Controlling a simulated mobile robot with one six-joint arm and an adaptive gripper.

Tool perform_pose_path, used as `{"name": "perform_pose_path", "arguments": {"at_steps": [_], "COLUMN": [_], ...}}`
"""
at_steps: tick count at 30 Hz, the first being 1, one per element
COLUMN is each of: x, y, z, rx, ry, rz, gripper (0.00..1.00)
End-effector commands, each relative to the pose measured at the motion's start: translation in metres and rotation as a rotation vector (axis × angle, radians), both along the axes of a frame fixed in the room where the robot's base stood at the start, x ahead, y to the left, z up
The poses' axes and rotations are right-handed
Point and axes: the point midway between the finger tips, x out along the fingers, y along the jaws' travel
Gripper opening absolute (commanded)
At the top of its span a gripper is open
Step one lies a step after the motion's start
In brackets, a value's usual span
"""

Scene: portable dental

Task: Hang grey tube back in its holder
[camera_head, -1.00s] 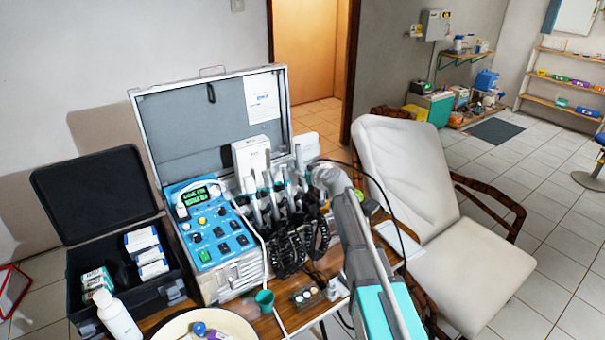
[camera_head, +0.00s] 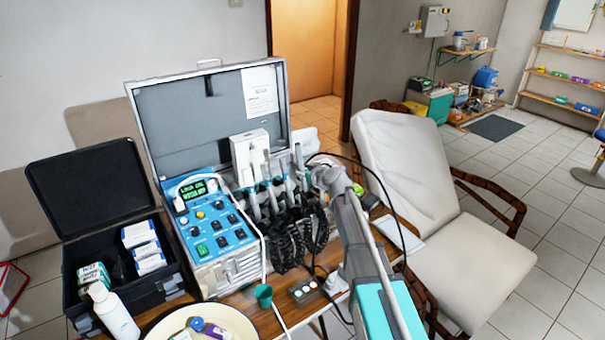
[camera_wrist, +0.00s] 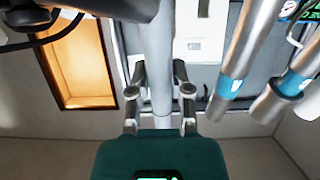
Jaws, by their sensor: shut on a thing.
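The grey tube (camera_wrist: 161,50) stands between my gripper's fingers (camera_wrist: 160,92) in the wrist view, and the fingers are shut on it. In the head view my gripper (camera_head: 322,178) is at the right end of the row of handpieces (camera_head: 267,190) on the case front. The grey tube (camera_head: 299,158) shows there as a thin upright piece just left of my gripper. Other metal handpieces with blue bands (camera_wrist: 232,85) hang beside it in the wrist view. The tube's lower end and its holder slot are hidden, so I cannot tell whether it is seated.
The open dental case (camera_head: 165,130) with a blue control panel (camera_head: 212,228) stands on the wooden table. Black coiled hoses (camera_head: 288,245) hang in front. A green cup (camera_head: 264,295), a cream bowl (camera_head: 165,325) and a black box (camera_head: 85,300) are nearby. A white chair (camera_head: 410,175) stands right.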

Motion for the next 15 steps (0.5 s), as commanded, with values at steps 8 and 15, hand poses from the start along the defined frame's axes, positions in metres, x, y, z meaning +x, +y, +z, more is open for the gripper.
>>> {"name": "perform_pose_path", "arguments": {"at_steps": [8,15], "x": [-0.001,-0.003], "y": [-0.001,-0.002], "z": [-0.004,-0.01], "rx": [0.0,0.0], "ry": [0.0,0.0], "rz": [0.0,0.0], "gripper": [0.0,0.0]}}
